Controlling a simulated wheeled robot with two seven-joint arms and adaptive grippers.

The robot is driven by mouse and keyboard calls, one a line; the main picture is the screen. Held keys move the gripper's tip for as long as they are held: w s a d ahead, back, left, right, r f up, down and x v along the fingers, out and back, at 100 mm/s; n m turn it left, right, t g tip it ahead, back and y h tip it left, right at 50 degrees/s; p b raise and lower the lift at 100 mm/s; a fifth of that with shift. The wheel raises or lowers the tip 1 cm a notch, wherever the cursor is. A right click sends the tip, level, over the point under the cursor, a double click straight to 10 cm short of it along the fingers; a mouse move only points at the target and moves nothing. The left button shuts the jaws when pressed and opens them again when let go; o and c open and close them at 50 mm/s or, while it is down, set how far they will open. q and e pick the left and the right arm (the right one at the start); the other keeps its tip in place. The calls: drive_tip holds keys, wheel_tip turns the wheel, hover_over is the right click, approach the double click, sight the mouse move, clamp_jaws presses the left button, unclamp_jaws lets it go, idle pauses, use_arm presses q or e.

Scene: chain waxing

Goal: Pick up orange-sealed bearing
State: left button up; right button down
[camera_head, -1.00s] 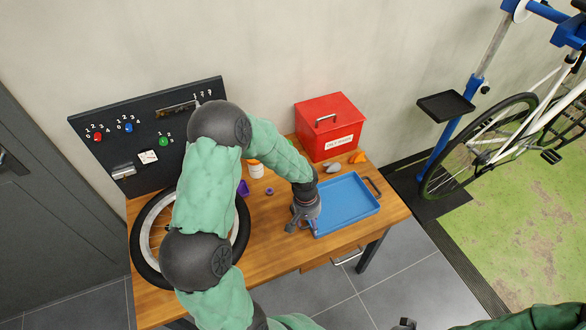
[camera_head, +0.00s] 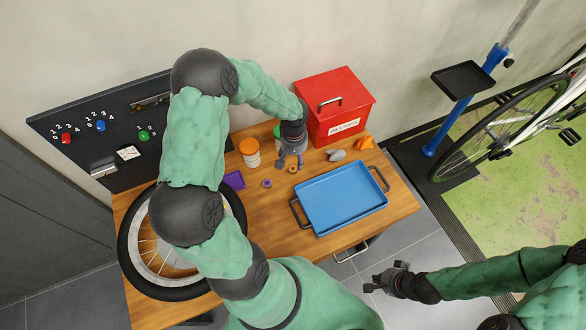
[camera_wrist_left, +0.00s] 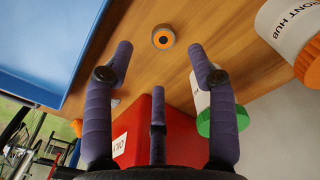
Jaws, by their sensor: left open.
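The orange-sealed bearing (camera_head: 292,169) is a small ring lying on the wooden table, left of the blue tray. In the left wrist view the bearing (camera_wrist_left: 163,37) has an orange face with a dark centre and lies beyond the fingertips, between their lines. My left gripper (camera_head: 290,160) is open and empty, close above the bearing; its spread fingers (camera_wrist_left: 158,60) do not touch it in the wrist view. My right gripper (camera_head: 385,280) hangs off the front of the table, away from the bearing; its finger opening is too small to tell.
A blue tray (camera_head: 343,198) stands right of the bearing. A purple-sealed ring (camera_head: 267,183) and purple dish (camera_head: 234,180) lie left. An orange-lidded jar (camera_head: 250,152), a green-lidded jar (camera_head: 277,134) and a red box (camera_head: 337,105) stand behind. A wheel (camera_head: 130,240) lies at the left.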

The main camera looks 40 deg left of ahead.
sight(293, 168)
use_arm(q)
drive_tip(key=f, duration=0.2)
drive_tip(key=f+b, duration=0.1)
drive_tip(key=f, duration=0.1)
drive_tip(key=f+b, duration=0.1)
drive_tip(key=f, duration=0.2)
drive_tip(key=shift+w+a, duration=0.15)
drive_tip(key=shift+a, duration=0.1)
clamp_jaws()
